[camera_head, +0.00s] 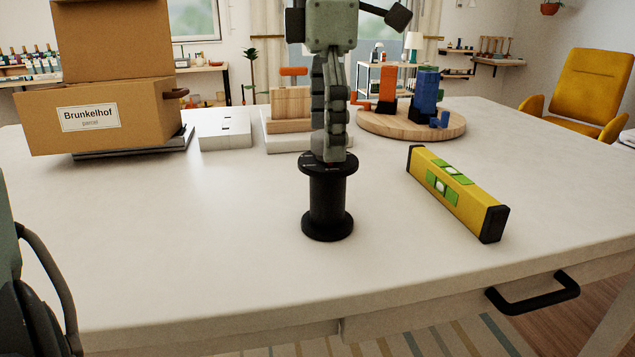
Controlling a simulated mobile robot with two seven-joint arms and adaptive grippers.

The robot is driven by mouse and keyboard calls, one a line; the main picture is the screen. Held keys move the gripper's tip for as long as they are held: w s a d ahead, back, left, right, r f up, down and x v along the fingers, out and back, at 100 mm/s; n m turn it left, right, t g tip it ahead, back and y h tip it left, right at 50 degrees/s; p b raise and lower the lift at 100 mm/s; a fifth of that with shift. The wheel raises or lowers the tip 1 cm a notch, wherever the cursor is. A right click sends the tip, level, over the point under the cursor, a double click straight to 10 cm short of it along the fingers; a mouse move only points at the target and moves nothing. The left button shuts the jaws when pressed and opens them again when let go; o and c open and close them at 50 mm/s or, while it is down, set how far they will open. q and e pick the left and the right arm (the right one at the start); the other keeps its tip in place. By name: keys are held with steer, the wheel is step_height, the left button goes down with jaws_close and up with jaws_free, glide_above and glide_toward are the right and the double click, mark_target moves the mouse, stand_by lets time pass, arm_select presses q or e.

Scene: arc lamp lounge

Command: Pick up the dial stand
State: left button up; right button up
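The dial stand appears to be the black spool-shaped piece (327,200) standing upright on the table at the centre. It has a wide round foot, a narrower column and a wide top disc with small pale marks. A grey-green gripper (331,157), which I take as my right one, points straight down from above. My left gripper does not show; only a dark part of mine is at the lower left.
A yellow spirit level (474,208) lies to the right. Behind stand a round wooden board (456,129) with orange and blue pieces, a wooden block piece (290,103), a white box (224,129) and a cardboard box (150,112). The table's front left is clear.

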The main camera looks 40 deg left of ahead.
mark_target(328, 180)
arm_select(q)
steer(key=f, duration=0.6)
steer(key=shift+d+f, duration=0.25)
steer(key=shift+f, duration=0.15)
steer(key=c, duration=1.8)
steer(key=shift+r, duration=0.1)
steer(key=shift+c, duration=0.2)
